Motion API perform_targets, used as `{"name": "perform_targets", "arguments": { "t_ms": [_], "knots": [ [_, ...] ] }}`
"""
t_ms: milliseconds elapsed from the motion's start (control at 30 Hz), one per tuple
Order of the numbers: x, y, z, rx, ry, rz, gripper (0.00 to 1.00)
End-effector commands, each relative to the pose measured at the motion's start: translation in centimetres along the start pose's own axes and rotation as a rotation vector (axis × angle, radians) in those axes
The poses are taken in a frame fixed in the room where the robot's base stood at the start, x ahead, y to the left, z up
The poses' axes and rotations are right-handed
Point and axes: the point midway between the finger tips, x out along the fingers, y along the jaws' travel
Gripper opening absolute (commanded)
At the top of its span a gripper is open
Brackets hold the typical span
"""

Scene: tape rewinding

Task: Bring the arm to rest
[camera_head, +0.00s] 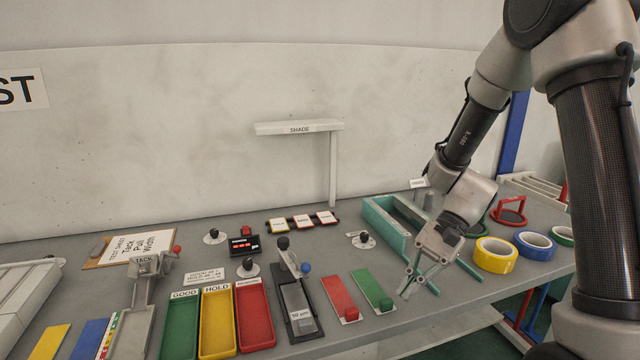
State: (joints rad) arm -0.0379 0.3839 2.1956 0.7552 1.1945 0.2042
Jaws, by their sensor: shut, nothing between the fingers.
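My gripper (408,291) hangs from my arm on the right side of the head view, pointing down and slightly left. Its fingers are shut with nothing held. The fingertips are just right of the green plate (372,289) on the grey bench (447,304); whether they touch anything cannot be told. My arm comes in from the upper right and hides part of the teal tray (378,222) behind the gripper.
Yellow (485,262) and blue (526,249) tape rolls lie right of my gripper. A red plate (339,296), a black-framed slide with levers (300,318) and green, yellow and red bins (256,322) lie left. A shade post (333,170) stands behind. Air above the bench's left is clear.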

Motion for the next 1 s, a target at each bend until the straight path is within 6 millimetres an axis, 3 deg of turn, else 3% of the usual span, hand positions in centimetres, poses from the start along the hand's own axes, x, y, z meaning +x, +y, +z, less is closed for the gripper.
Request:
{"name": "perform_targets", "arguments": {
  "t_ms": [300, 600, 800, 1000],
  "knots": [
    [-9.0, 8.6, 2.7, -0.440, 0.403, 0.277, 0.00],
    [-16.7, 14.1, 7.4, -0.697, 0.813, 0.449, 0.00],
    [-18.4, 15.2, 10.4, -0.740, 0.976, 0.419, 0.00],
    [-19.1, 15.2, 11.4, -0.751, 1.029, 0.397, 0.00]
  ]
}}
